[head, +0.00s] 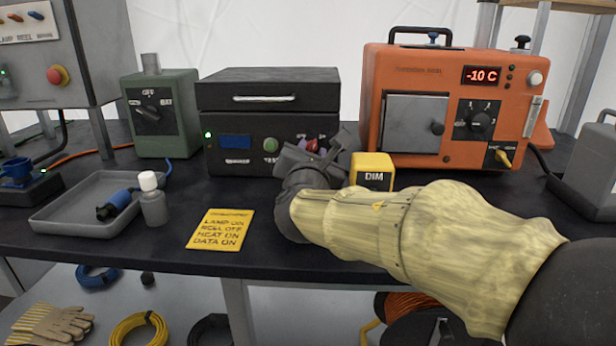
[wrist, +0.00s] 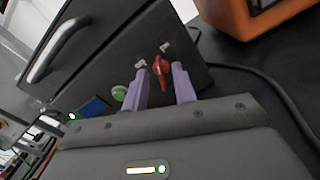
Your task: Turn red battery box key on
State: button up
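The black battery box (head: 222,104) stands at the back middle of the table. Its red key (head: 313,145) is on the right of its front face, partly hidden by my gripper in the head view. In the wrist view the red key (wrist: 162,66) shows between and just beyond the purple fingertips. My gripper (wrist: 161,76) is open, one finger on each side of the key. Contact with the key cannot be made out. In the head view my gripper (head: 318,150) reaches the box's front right.
A green button (head: 271,144) and blue display (head: 236,142) sit left of the key. A yellow DIM block (head: 372,160) and orange box (head: 420,60) stand to the right. A green switch box (head: 165,90), grey tray (head: 60,218), bottle (head: 153,205) and yellow card (head: 220,229) are left.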

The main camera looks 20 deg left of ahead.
jog(key=p+v, duration=0.2)
jog(key=v, duration=1.4)
jog(key=shift+s+d, duration=0.15)
